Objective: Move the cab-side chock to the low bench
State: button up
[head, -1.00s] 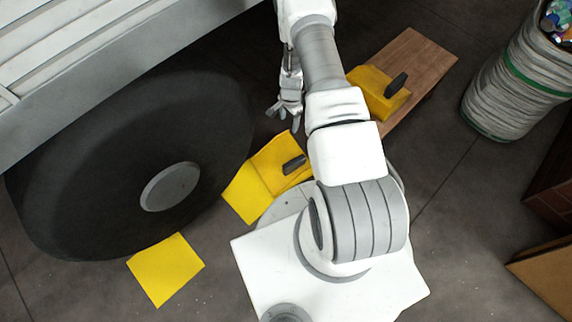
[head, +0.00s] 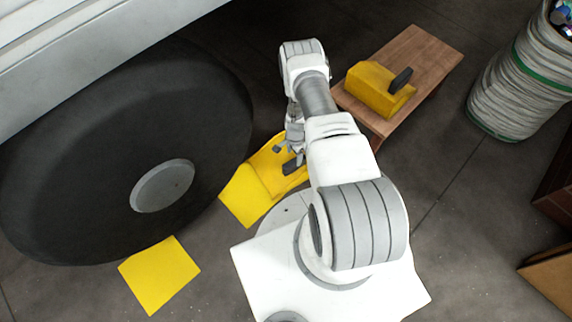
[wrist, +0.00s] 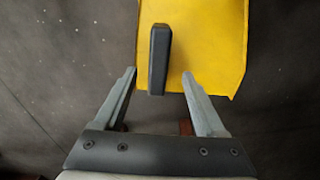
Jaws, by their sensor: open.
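A yellow chock (head: 250,190) with a dark handle (head: 291,166) stands on the floor against the right side of the big black wheel (head: 110,130). My gripper (head: 285,151) is open just over this chock, by its handle. In the wrist view the yellow chock (wrist: 213,45) fills the top right, and the near end of its dark handle (wrist: 159,60) shows between my two open fingertips (wrist: 160,73). I cannot tell the height gap. The low wooden bench (head: 432,55) is at the upper right. Another yellow chock with a dark handle (head: 375,88) rests on it.
A separate yellow piece (head: 160,275) lies on the floor below the wheel. A pale vehicle side (head: 90,45) overhangs the wheel. A ribbed grey bin (head: 515,90) with a green band stands right of the bench. Brown boxes (head: 552,265) are at the right edge.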

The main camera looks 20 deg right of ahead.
aim_at(294, 161)
jog(key=shift+s+f+b, duration=0.15)
jog(key=shift+f+b, duration=1.2)
jog(key=shift+f, duration=1.45)
jog(key=shift+f, duration=0.25)
grip_shut()
jog(key=shift+r, duration=0.1)
